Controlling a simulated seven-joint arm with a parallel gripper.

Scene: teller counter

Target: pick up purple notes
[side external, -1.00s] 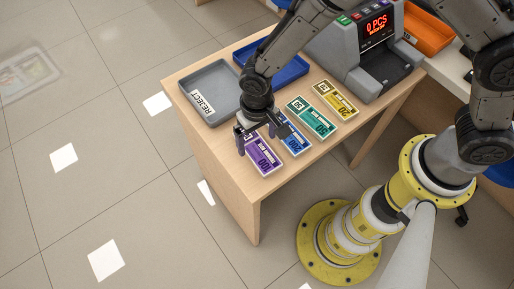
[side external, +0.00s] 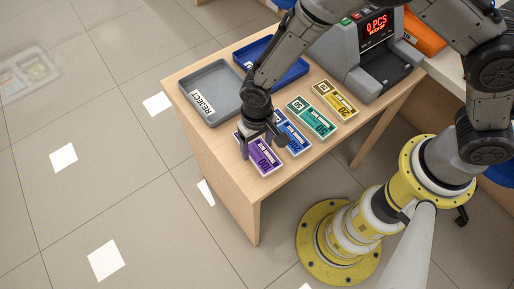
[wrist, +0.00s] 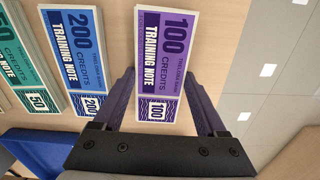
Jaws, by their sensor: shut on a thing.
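The purple notes (side external: 263,158), a bundle marked 100 with a white band, lie at the near left end of the row on the wooden counter. My gripper (side external: 263,148) is down at the bundle's end nearest the trays, with a finger on each side of it. In the wrist view the purple bundle (wrist: 163,62) runs between the two fingers of my gripper (wrist: 165,95). The jaws are shut on the bundle. I cannot tell whether it is lifted off the counter.
Blue (side external: 293,138), green (side external: 311,117) and yellow (side external: 336,99) note bundles lie beside it in a row. A grey REJECT tray (side external: 211,91) and a blue tray (side external: 296,71) stand behind. A counting machine (side external: 366,62) reads 0 PCS. The counter's left edge (side external: 209,148) is close.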

